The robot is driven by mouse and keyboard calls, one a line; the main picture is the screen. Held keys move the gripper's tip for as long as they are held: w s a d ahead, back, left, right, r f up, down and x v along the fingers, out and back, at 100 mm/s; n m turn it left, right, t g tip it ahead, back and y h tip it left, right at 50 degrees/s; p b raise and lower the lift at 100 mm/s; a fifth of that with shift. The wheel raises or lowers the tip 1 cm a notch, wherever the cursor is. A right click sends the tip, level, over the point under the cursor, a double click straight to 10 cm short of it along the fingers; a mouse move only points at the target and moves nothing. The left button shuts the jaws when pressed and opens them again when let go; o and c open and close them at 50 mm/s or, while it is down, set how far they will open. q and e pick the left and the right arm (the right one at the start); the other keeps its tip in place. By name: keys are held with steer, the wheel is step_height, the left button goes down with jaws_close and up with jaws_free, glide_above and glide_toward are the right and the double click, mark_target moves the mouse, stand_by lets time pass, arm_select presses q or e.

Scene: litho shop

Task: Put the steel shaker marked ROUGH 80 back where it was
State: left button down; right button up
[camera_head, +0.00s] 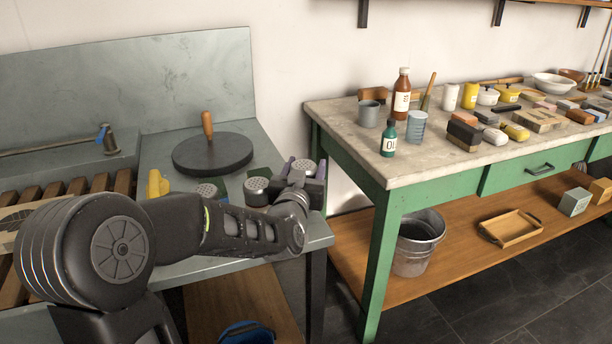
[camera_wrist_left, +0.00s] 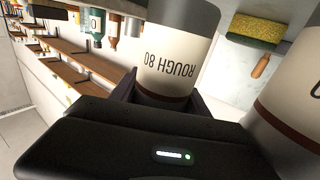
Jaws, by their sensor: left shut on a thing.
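The steel shaker marked ROUGH 80 (camera_wrist_left: 172,65) has a cream label and fills the middle of the left wrist view. My left gripper (camera_head: 304,178) is shut on it at the right end of the grey sink bench. In the head view the held shaker's perforated top (camera_head: 304,166) shows between the jaws. I cannot tell whether its base touches the bench. A second steel shaker (camera_head: 257,190) stands just left of the gripper; a similar one (camera_wrist_left: 292,85) is close by in the left wrist view, its label mostly cut off. My right gripper is not in view.
A round dark disc with a wooden handle (camera_head: 212,152) lies behind the shakers. Another perforated top (camera_head: 207,191) shows partly behind my arm, near a yellow object (camera_head: 157,184). A green-legged table (camera_head: 400,165) crowded with bottles and tools stands to the right, across a gap.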

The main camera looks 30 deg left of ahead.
arm_select(q)
steer(key=shift+f, duration=0.9)
steer(key=shift+f, duration=0.15)
steer(key=c, duration=0.8)
jaws_free()
steer(key=shift+s, duration=0.1)
